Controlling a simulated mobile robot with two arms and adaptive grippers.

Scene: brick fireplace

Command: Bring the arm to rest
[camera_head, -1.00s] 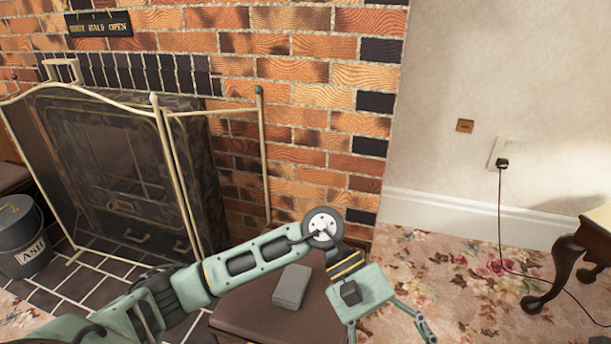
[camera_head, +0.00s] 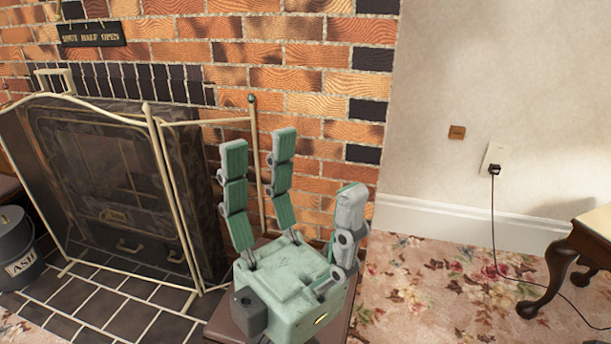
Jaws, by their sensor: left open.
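My left gripper (camera_head: 290,162) is large in the lower middle of the view. Its green and grey palm is low, and its fingers point up and stand well apart. It is open, and nothing shows between the fingers. It is in front of a brown stool-like surface (camera_head: 222,326) and covers most of it. The rest of the left arm is out of view. My right gripper is not in view.
A fireplace screen (camera_head: 152,125) stands at the left before the brick wall (camera_head: 310,60). An ash bucket (camera_head: 16,250) is at the left edge. A dark wooden table leg (camera_head: 553,280) and a hanging cord (camera_head: 493,220) are at the right. Carpet (camera_head: 430,290) between is clear.

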